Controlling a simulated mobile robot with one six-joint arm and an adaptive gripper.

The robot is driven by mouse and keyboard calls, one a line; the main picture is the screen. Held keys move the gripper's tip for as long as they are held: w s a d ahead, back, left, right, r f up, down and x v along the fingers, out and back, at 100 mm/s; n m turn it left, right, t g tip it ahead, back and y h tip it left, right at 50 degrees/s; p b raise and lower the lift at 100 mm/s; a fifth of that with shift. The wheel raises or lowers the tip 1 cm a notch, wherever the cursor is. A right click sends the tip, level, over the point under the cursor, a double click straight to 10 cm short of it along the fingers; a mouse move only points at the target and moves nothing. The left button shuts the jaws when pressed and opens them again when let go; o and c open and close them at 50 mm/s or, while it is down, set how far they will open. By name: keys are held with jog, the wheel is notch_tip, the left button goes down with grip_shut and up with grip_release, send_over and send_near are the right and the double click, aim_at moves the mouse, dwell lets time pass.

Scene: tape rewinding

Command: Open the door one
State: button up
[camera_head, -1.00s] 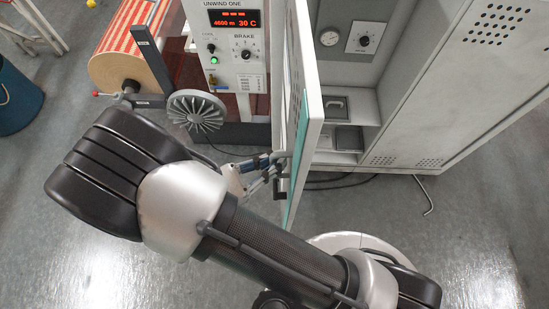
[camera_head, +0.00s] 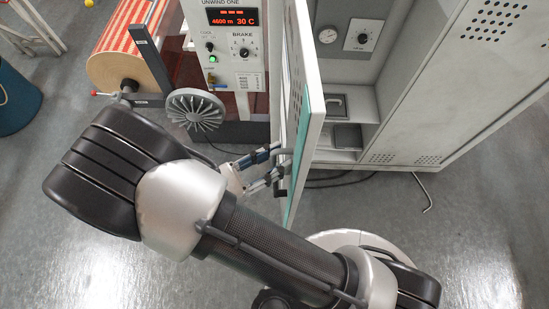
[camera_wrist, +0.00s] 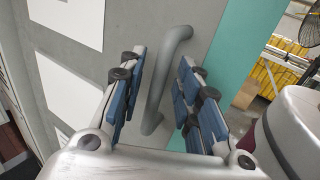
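The cabinet door (camera_head: 312,100), a pale panel with a teal edge strip, stands swung out from the grey cabinet (camera_head: 460,90), with the shelved inside showing. Its grey bar handle (camera_wrist: 158,85) runs between my fingers in the wrist view, with gaps on both sides. My gripper (camera_head: 276,162) is at the door's outer face by the handle, fingers spread and holding nothing. In the wrist view my gripper (camera_wrist: 163,58) shows both blue-padded fingers apart. The handle is mostly hidden in the head view.
An unwinding machine with a control panel (camera_head: 228,60), a spoked handwheel (camera_head: 194,109) and a striped roll (camera_head: 128,65) stands left of the door. A blue bin (camera_head: 15,100) is at the far left. Dark cables (camera_head: 345,181) lie on the floor below the cabinet.

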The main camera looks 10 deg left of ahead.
jog(key=v, duration=1.2)
jog(key=shift+s, duration=0.1)
